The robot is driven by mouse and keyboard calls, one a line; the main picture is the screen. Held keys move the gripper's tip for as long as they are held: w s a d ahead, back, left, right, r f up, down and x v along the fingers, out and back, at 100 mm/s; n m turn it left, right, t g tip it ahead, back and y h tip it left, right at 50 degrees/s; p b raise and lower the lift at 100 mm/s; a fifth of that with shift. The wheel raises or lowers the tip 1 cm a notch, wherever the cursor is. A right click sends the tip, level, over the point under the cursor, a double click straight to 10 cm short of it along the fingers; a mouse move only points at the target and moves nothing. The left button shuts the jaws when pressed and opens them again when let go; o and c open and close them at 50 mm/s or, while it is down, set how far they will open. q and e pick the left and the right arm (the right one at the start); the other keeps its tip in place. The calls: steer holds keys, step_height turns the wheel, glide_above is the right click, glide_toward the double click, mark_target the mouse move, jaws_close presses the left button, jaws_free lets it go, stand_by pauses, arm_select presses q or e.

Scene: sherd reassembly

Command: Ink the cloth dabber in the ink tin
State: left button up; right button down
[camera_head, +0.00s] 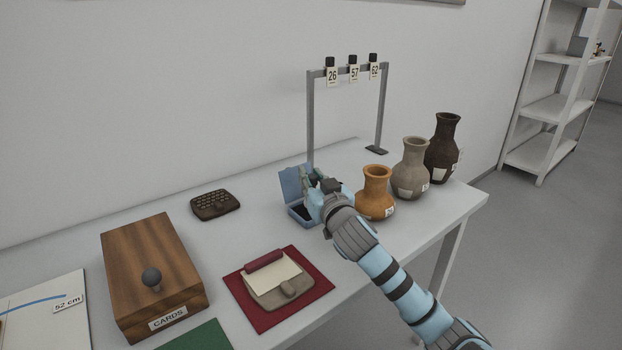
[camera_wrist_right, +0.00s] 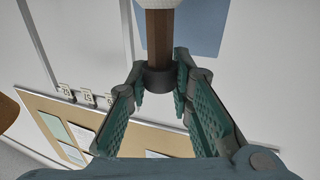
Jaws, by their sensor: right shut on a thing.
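The ink tin (camera_head: 290,184) is a blue box with its lid up, at the middle of the table. My right gripper (camera_head: 317,187) is at the tin's right side, over its edge in the head view. In the right wrist view my right gripper (camera_wrist_right: 160,75) is shut on the cloth dabber (camera_wrist_right: 160,38), around the dark end of its brown handle. The dabber's white cloth head shows only partly at the top edge. A blue surface, apparently the lid, lies behind the handle. I cannot tell whether the cloth touches the ink. My left gripper is not in view.
An orange jar (camera_head: 375,193), a grey jar (camera_head: 411,168) and a dark jar (camera_head: 443,148) stand close right of my gripper. A frame with number tags (camera_head: 353,72) stands behind. A red mat (camera_head: 253,312) and a wooden card box (camera_head: 150,265) are at the left.

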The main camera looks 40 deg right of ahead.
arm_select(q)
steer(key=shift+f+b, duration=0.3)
arm_select(e)
steer(key=shift+f, duration=0.5)
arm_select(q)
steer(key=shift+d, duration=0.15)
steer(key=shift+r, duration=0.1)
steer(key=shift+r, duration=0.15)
arm_select(e)
steer(key=shift+f, duration=0.15)
stand_by(0.8)
steer(key=shift+r+p, duration=0.2)
steer(key=shift+p, duration=0.25)
step_height(320, 180, up, 7)
steer(key=p, duration=0.7)
steer(key=shift+f, duration=0.2)
steer(key=shift+r, duration=0.15)
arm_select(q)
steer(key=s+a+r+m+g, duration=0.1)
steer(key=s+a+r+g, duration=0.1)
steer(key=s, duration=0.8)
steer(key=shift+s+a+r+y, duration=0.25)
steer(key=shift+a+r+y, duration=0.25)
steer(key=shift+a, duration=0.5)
